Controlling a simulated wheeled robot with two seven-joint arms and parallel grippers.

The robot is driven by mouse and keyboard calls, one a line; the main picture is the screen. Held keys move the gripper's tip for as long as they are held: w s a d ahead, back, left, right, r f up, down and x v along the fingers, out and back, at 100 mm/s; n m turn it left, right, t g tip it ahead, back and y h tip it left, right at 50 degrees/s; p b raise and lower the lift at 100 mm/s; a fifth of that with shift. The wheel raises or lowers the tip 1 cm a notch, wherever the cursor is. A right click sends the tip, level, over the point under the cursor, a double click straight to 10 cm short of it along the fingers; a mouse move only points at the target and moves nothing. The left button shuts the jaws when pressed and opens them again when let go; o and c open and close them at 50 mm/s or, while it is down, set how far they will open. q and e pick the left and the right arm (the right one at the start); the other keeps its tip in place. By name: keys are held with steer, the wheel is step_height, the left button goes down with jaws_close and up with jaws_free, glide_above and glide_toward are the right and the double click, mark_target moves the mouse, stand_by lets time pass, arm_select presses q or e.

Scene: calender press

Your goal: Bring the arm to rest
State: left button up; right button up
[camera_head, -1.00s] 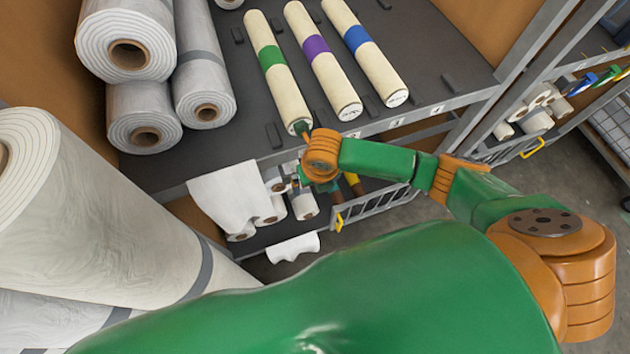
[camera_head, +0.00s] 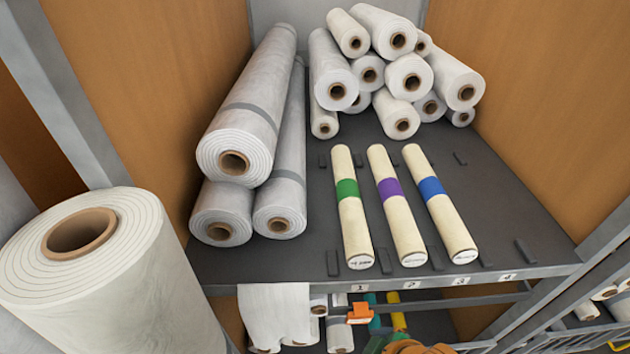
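Three cream rolls lie side by side on the dark shelf: one with a green band (camera_head: 347,189), one with a purple band (camera_head: 389,190) and one with a blue band (camera_head: 431,188). They lie apart, between small dark blocks. An orange part of my arm (camera_head: 420,348), apparently the right one, shows at the bottom edge, in front of and below the shelf. Its gripper is too cut off and cluttered to tell its fingers or whether it holds anything. No gripper touches the three rolls. My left gripper is not in view.
Large grey-white rolls (camera_head: 245,130) are stacked on the shelf's left, and smaller white rolls (camera_head: 404,75) at its back. A big roll (camera_head: 100,260) stands at the near left.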

steer(key=s+d+f+m+h, duration=0.2)
steer(key=s+d+f+m, duration=0.25)
steer(key=d+m, duration=0.35)
step_height(320, 180, down, 14)
steer(key=s+g, duration=0.2)
steer(key=s+d+f+g, duration=0.1)
steer(key=s+f, duration=0.9)
steer(key=s, duration=0.2)
steer(key=shift+s+f+h, duration=0.15)
steer(key=shift+s+h, duration=0.05)
steer(key=shift+h, duration=0.1)
steer(key=shift+d, duration=0.1)
